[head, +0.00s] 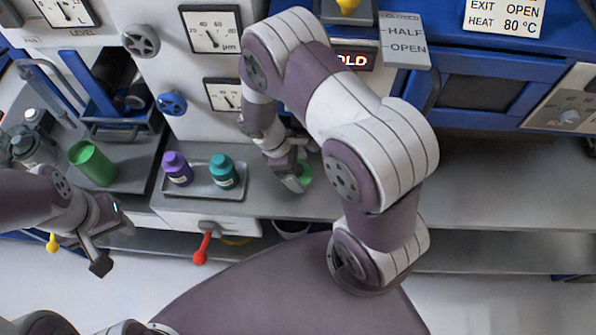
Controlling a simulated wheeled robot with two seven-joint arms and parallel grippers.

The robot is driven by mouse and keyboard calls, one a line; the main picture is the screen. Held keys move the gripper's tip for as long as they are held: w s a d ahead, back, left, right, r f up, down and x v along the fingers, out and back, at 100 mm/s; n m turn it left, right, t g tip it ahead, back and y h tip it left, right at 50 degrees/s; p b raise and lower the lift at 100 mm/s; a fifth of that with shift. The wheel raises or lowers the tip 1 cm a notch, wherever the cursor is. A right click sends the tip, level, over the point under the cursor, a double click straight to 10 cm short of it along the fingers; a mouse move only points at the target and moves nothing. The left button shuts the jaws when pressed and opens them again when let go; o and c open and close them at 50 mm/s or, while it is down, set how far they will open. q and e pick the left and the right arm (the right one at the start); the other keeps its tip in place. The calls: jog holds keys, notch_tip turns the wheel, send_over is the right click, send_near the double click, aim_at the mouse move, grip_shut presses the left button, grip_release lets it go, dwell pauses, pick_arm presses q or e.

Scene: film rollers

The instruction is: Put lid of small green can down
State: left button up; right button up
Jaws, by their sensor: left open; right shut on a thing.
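The small green can (92,163) stands on the grey counter at the left, tilted in the picture, and its top looks open. A green round piece (306,174), which looks like its lid, is at my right gripper (297,181), low over the counter to the right of the tray. My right gripper is shut on it, and the fingers hide part of it. I cannot tell whether the lid touches the counter. My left gripper (112,247) is open and empty, in front of the counter edge and below the can.
A grey tray (205,191) holds a purple bottle (177,168) and a teal bottle (223,171). Glass jars (30,150) stand at the far left. A red-handled lever (203,248) sticks out below the counter. The counter at the right (500,185) is clear.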

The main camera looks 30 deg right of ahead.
notch_tip(320, 180, down, 3)
jog(key=shift+a, duration=0.15)
jog(key=shift+f, duration=0.15)
jog(key=o, duration=0.8)
jog(key=shift+c, duration=0.2)
jog(key=shift+r, duration=0.35)
jog(key=v, duration=1.2)
notch_tip(320, 180, up, 8)
jog(key=m+t+y, duration=0.4)
jog(key=m, duration=0.8)
send_over(297, 175)
jog(key=s+a, duration=0.2)
jog(key=s, duration=0.1)
jog(key=shift+b, duration=0.4)
